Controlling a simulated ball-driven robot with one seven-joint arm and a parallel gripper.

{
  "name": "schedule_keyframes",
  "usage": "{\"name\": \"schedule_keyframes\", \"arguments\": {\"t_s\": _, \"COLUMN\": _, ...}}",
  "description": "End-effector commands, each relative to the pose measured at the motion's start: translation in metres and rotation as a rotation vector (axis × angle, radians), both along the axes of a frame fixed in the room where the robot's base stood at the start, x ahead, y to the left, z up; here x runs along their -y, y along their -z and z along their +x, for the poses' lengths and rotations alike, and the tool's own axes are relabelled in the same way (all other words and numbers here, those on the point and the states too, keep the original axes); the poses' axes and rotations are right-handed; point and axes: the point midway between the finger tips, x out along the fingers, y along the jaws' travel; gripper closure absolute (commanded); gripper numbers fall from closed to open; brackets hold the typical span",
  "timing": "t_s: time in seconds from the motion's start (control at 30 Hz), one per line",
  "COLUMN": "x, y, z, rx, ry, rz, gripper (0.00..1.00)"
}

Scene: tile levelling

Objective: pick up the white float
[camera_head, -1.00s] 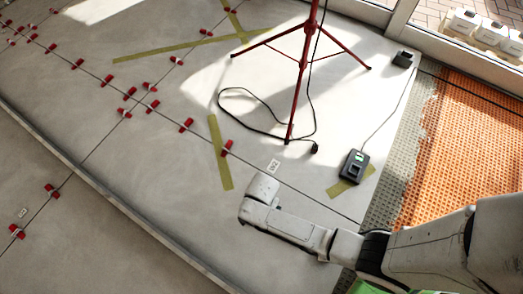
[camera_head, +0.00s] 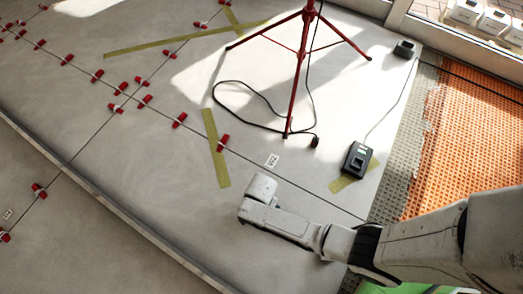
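I see no white float in this view. My arm (camera_head: 405,240) reaches in from the lower right over the grey tiles (camera_head: 130,185). It ends in a rounded pale link (camera_head: 262,187) near the middle. No gripper fingers show, so I cannot see whether the gripper is open or shut, or whether it holds anything.
Red levelling clips (camera_head: 223,142) line the tile joints. A red tripod (camera_head: 303,50) with a looped black cable stands at the back. A small black device (camera_head: 357,160) lies near the orange matting (camera_head: 470,130). Bare tile lies left of my arm.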

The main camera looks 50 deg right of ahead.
Motion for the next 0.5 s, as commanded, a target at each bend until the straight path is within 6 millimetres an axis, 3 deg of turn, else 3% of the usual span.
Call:
{"name": "schedule_keyframes", "arguments": {"t_s": 0.1, "x": 0.0, "y": -0.001, "z": 0.0002, "rx": 0.0, "ry": 0.0, "rz": 0.0, "gripper": 0.02}}
{"name": "schedule_keyframes", "arguments": {"t_s": 0.5, "x": -0.0001, "y": -0.001, "z": 0.0001, "rx": 0.0, "ry": 0.0, "rz": 0.0, "gripper": 0.4}}
